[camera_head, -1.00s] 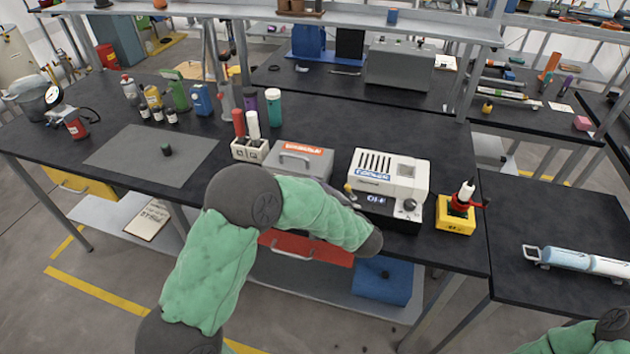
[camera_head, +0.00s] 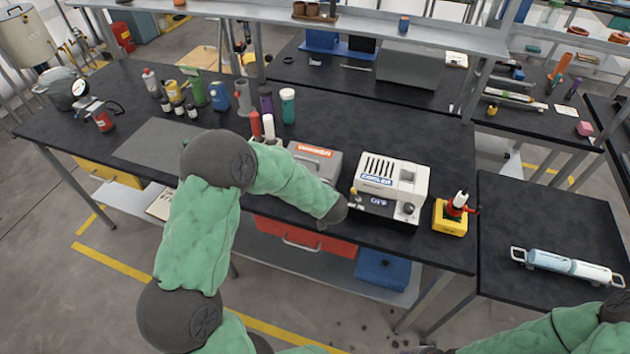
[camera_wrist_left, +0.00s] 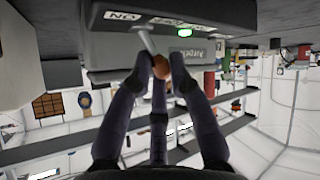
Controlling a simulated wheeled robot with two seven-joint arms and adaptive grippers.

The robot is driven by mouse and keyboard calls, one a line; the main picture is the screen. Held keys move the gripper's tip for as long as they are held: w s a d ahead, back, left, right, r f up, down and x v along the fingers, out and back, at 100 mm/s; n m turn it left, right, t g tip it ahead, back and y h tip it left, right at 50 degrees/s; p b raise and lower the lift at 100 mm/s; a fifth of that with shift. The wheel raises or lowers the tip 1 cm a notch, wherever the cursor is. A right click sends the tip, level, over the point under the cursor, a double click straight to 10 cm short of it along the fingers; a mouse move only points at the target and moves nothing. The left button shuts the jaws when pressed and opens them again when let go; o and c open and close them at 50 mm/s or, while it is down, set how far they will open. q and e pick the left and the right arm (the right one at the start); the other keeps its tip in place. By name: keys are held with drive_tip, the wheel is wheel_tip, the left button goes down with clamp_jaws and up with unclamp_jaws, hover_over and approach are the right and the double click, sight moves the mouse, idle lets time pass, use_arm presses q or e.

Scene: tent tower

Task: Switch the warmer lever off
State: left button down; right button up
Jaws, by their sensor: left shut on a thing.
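The warmer (camera_head: 318,157) is a grey box with an orange label on the dark bench, in the middle of the head view. My left forearm covers its lower front. In the left wrist view, the picture is upside down. The lever (camera_wrist_left: 148,42) is a thin metal rod with a brown ball knob (camera_wrist_left: 160,68). My left gripper (camera_wrist_left: 161,62) is shut around the knob. That gripper is hidden in the head view, as is my right gripper.
A yellow box with a red handle (camera_head: 450,216) is further right. Bottles, including a teal one (camera_head: 288,106), stand behind. A grey mat (camera_head: 150,140) lies left.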

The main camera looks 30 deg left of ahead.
use_arm(q)
drive_tip(key=shift+a+r, duration=0.1)
drive_tip(key=shift+a, duration=0.2)
idle(0.4)
drive_tip(key=c, duration=1.4)
unclamp_jaws()
drive_tip(key=shift+o, duration=0.9)
drive_tip(key=shift+s+a, duration=0.1)
drive_tip(key=shift+a, duration=0.05)
drive_tip(key=shift+d, duration=0.2)
drive_tip(key=shift+s+d+r, duration=0.2)
drive_tip(key=shift+r, duration=0.05)
drive_tip(key=v, duration=1.1)
drive_tip(key=shift+a, duration=0.25)
